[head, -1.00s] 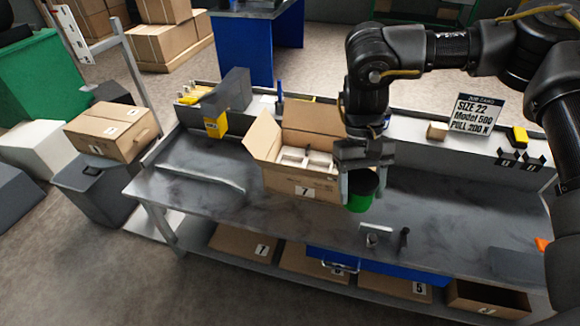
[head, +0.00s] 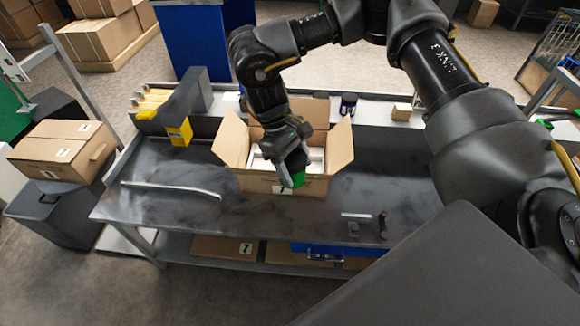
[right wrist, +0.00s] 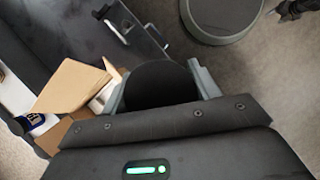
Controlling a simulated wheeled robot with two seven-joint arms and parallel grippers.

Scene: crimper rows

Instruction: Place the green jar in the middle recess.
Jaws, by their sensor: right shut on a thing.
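My right gripper (head: 291,166) is shut on the green jar (head: 299,180), which hangs tilted at the front of the open carton (head: 262,184). In the right wrist view the jar's dark round lid (right wrist: 160,84) sits between the two fingers. The carton's flaps stand open and a white divider (head: 316,154) shows inside. My gripper and arm cover the middle of the carton, so the middle recess is hidden. I cannot tell whether the jar is above the carton's front wall or just before it. My left gripper is not seen.
The grey workbench (head: 160,205) is clear left of the carton, except for a thin pale strip (head: 170,190). A yellow and grey device (head: 180,133) stands at back left. A dark jar (head: 348,104) and small block (head: 401,112) are on the back ledge. Small metal parts (head: 355,216) lie front right.

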